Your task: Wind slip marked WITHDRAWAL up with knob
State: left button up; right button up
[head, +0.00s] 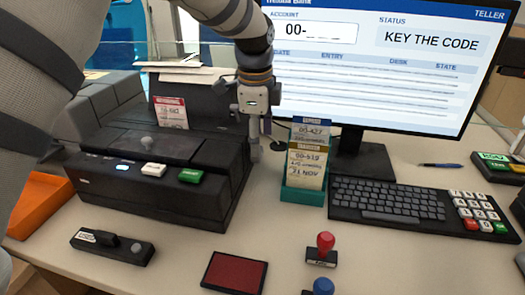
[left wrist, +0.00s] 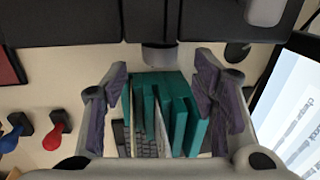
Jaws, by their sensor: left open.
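A slip with a red header (head: 170,101) stands upright in the back of the black slip machine (head: 150,184); its header is too small to read surely. My left gripper (head: 258,148) hangs at the machine's right side, between it and the teal slip holder. In the left wrist view the gripper (left wrist: 163,88) is open, with purple-grey pads apart. A short grey knob-like cylinder (left wrist: 160,54) sticks out from the dark machine body, near the gap between the fingers; nothing is visibly gripped. In the head view the gripper hides that side. My right gripper is not in view.
The teal holder (head: 303,194) with several slips stands just right of the gripper. The monitor (head: 385,70) and keyboard (head: 388,199) are farther right.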

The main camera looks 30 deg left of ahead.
pick_arm(q)
jog(key=f, duration=0.4)
jog(key=shift+w+a+f, duration=0.1)
jog(key=shift+w+f, duration=0.1)
jog(key=shift+w, duration=0.15)
jog(key=c, duration=1.2)
jog(key=shift+o, duration=0.2)
jog(key=shift+s+r+t, duration=0.15)
jog(key=shift+r+t, duration=0.1)
jog(key=shift+t, duration=0.05)
jog(key=shift+s+r+t+y+p, duration=0.15)
jog(key=shift+t+y+p, duration=0.15)
jog(key=shift+t+p, duration=0.6)
jog(key=shift+f+t, duration=0.35)
jog(key=shift+t, duration=0.25)
jog(key=shift+s+f+t+y, duration=0.15)
jog(key=shift+t+y, duration=0.1)
jog(key=shift+t, duration=0.5)
jog(key=shift+s+f+t+y, duration=0.15)
jog(key=shift+t+y, duration=0.1)
jog(key=shift+t, duration=0.5)
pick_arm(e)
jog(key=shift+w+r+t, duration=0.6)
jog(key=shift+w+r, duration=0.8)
pick_arm(q)
jog(key=shift+w, duration=0.1)
jog(key=o, duration=1.2)
jog(key=shift+c, duration=0.2)
